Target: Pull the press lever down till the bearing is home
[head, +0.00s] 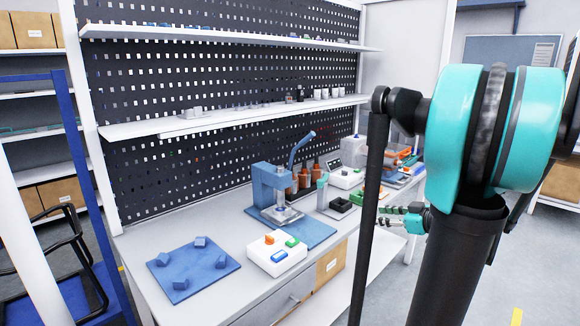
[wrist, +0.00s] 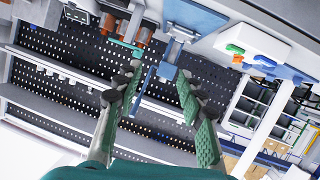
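The blue arbor press (head: 262,186) stands on a blue mat on the bench, and it also shows in the wrist view (wrist: 170,70). Its blue lever (head: 299,148) is raised, slanting up to the right. In the wrist view a blue bar that looks like the lever (wrist: 142,92) lies between the fingers, apparently farther off. A silvery part sits under the ram on the press base (head: 281,214); I cannot make out the bearing or how deep it sits. My gripper (head: 384,216) is open and empty, right of the press and apart from it, with green-padded fingers (wrist: 155,84).
A white button box (head: 276,255) stands in front of the press. A blue plate (head: 193,268) with several small blocks lies to the left. Shelves (head: 230,118) hang above.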

